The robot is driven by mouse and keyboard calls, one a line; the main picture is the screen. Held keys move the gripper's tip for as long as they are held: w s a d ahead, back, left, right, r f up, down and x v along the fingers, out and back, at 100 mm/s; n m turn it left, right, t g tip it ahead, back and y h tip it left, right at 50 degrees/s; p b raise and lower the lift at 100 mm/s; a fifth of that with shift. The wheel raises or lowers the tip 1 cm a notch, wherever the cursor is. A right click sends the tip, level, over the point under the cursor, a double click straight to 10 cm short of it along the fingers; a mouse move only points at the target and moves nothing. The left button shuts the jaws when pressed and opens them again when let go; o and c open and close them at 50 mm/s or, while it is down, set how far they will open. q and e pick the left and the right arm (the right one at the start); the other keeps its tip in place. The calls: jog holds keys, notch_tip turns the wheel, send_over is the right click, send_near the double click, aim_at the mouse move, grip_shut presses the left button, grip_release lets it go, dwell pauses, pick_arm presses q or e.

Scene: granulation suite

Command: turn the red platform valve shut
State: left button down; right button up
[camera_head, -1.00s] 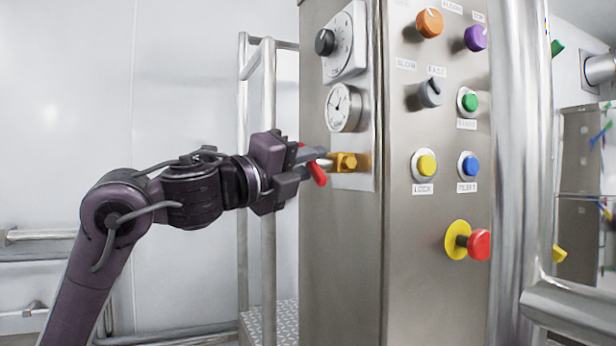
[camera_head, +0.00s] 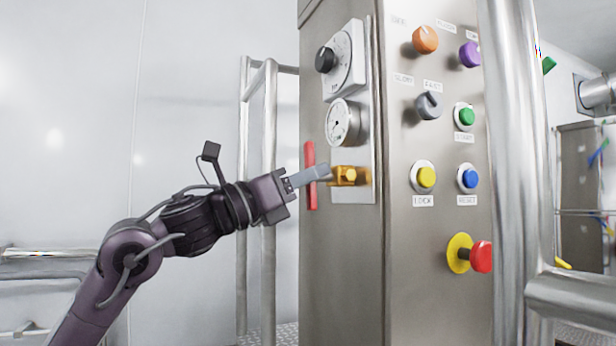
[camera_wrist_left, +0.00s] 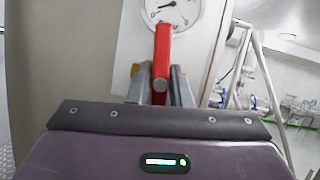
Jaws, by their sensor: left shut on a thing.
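The red valve handle (camera_head: 310,176) is on the side face of the steel cabinet, on a brass valve body (camera_head: 349,175) below a round gauge. It stands upright in the head view. My left gripper (camera_head: 312,176) reaches in from the left, with its fingers at the middle of the handle. In the left wrist view the red handle (camera_wrist_left: 162,58) rises between the two grey fingers (camera_wrist_left: 160,86), which are shut on it. Part of the handle is hidden by the fingers. My right gripper is not in view.
The steel cabinet (camera_head: 430,290) carries a black knob (camera_head: 326,59) and gauge (camera_head: 343,122) above the valve. Its front has several buttons and a red emergency stop (camera_head: 481,256). Steel rails (camera_head: 268,200) stand behind my gripper, and a thick steel post (camera_head: 515,200) stands at right.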

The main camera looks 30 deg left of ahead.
pick_arm(q)
jog(key=shift+r+m+h, duration=0.1)
jog(key=shift+m+h, duration=0.3)
jog(key=shift+m, duration=0.7)
jog(key=c, duration=1.6)
grip_release()
jog(key=shift+o, duration=1.4)
jog(key=shift+w+g, duration=0.1)
jog(key=shift+g, duration=0.2)
jog(key=b+v, duration=0.5)
jog(key=v, duration=0.2)
jog(key=shift+s+f+b, duration=0.3)
